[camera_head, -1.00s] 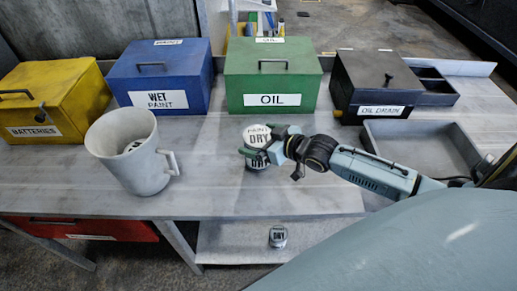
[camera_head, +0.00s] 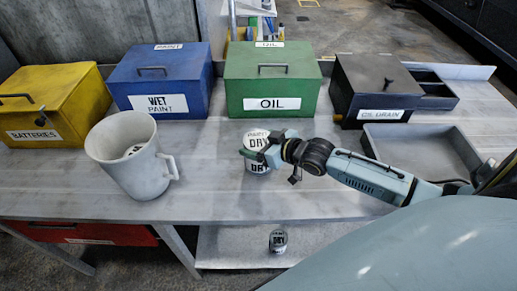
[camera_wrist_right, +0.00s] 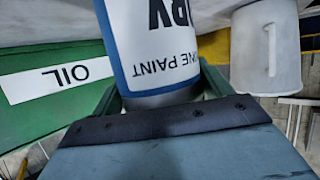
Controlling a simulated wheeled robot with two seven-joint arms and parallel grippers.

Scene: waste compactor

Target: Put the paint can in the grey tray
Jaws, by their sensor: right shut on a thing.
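The paint can (camera_head: 257,140), white with a "PAINT DRY" label, is on or just above the table in front of the green OIL box. My right gripper (camera_head: 262,154) is shut on it from the right side. In the right wrist view the can (camera_wrist_right: 150,45) fills the space between the fingers. The grey tray (camera_head: 425,147) is an empty, shallow, rectangular tray at the right of the table, partly hidden by my right arm. My left gripper is not in view.
Blue WET PAINT (camera_head: 162,80), green OIL (camera_head: 270,80), yellow BATTERIES (camera_head: 50,105) and black OIL DRAIN (camera_head: 375,90) boxes line the back. A white mug (camera_head: 133,160) stands left. Another small can (camera_head: 278,241) is on the lower shelf.

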